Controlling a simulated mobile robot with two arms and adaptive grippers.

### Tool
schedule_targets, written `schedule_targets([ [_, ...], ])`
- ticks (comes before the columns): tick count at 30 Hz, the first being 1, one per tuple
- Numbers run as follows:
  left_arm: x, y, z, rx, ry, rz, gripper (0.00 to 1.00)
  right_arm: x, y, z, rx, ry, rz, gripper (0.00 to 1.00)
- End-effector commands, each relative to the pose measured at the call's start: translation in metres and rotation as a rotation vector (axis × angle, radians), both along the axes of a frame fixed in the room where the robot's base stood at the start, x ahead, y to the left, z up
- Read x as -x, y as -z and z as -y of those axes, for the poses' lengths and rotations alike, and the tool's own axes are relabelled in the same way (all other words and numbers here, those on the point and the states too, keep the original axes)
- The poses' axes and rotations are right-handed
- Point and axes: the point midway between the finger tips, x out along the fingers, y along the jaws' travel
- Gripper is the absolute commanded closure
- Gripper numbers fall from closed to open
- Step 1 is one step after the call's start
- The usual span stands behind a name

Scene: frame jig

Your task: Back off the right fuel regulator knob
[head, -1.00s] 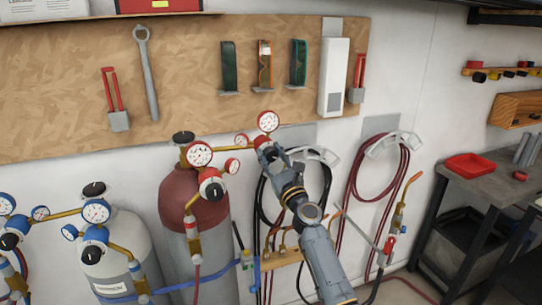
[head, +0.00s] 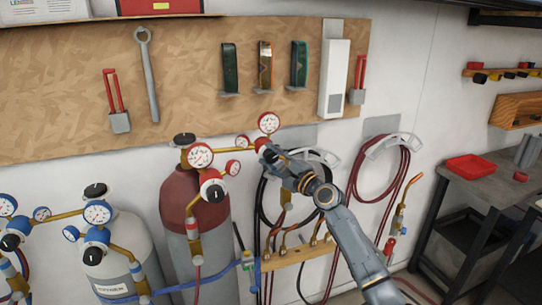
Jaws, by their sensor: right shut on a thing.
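The right fuel regulator shows behind the red cylinder by its white-faced gauge with a red rim (head: 268,123) and a smaller gauge (head: 242,141). My right gripper (head: 266,151) is just below the larger gauge, shut on that regulator's knob. The gripper mostly hides the knob, so its turn cannot be read. My right arm reaches up to it from the lower right. My left gripper is not in view.
Another red-gauged regulator (head: 200,156) sits on the red cylinder (head: 178,200) close on the left. Hoses hang under the gripper above a wooden manifold board (head: 290,258). A coiled red hose (head: 352,190) hangs to the right. A workbench (head: 490,185) stands at far right.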

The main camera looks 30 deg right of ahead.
Motion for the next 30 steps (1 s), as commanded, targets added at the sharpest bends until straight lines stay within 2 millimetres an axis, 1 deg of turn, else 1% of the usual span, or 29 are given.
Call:
schedule_targets([
  [11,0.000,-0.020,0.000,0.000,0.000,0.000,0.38,0.000,-0.002,0.000,0.351,-0.002,-0.087,0.93],
  [18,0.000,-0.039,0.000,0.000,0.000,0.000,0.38,0.000,-0.001,-0.001,0.568,-0.003,-0.140,0.93],
  [24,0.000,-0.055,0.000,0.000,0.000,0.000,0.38,0.000,-0.001,-0.001,0.727,-0.003,-0.179,0.93],
  [30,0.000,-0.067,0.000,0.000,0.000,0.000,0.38,0.000,0.001,-0.001,0.848,-0.004,-0.208,0.93],
])
